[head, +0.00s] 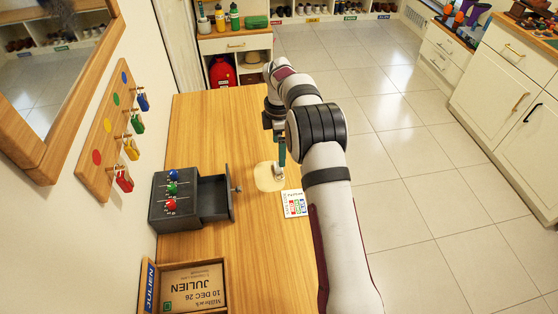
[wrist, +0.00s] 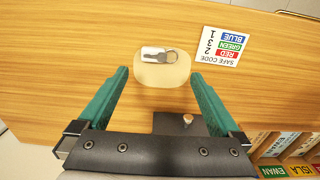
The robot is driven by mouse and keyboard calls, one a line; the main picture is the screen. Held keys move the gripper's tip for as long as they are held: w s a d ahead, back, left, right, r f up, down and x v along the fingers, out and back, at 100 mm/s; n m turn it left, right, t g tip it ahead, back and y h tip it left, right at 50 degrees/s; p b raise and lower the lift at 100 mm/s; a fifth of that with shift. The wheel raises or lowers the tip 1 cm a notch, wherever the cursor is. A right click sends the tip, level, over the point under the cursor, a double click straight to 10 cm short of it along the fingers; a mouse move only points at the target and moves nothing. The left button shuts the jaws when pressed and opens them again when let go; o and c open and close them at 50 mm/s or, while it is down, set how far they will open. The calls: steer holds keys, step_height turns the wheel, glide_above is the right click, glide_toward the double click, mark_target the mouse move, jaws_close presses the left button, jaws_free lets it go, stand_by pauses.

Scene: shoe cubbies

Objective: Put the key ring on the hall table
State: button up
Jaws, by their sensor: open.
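The key ring (wrist: 160,55), grey keys on a ring with a whitish piece, lies on a pale rounded mat (wrist: 163,76) on the wooden hall table (wrist: 60,65). In the head view the key ring (head: 279,172) shows small on the mat (head: 264,184), partly behind my gripper. My gripper (wrist: 160,76) has its two teal fingers wide apart with nothing between them. The fingertips are over the mat's near part, and the key ring is just beyond them in the wrist view. In the head view my gripper (head: 281,160) points down at the mat.
A dark box (head: 175,200) with coloured knobs stands left of the mat, its empty drawer (head: 215,197) pulled out. A safe-code card (head: 294,204) lies beside the mat. A wooden tray (head: 150,285) holds a cardboard parcel. Coloured tags (head: 131,150) hang on a wall board. The table's far part is clear.

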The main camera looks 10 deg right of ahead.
steer(key=s+a+r+m, duration=0.2)
steer(key=s+r+m, duration=0.8)
steer(key=s+r, duration=0.55)
steer(key=s+a+f+m+y, duration=0.1)
steer(key=s+m, duration=0.5)
steer(key=s, duration=0.6)
steer(key=s+a+f+m, duration=0.1)
steer(key=s+m, duration=0.6)
steer(key=s, duration=0.6)
steer(key=shift+s+f+m+y, duration=0.2)
steer(key=shift+f+m+y, duration=0.1)
steer(key=shift+y, duration=0.1)
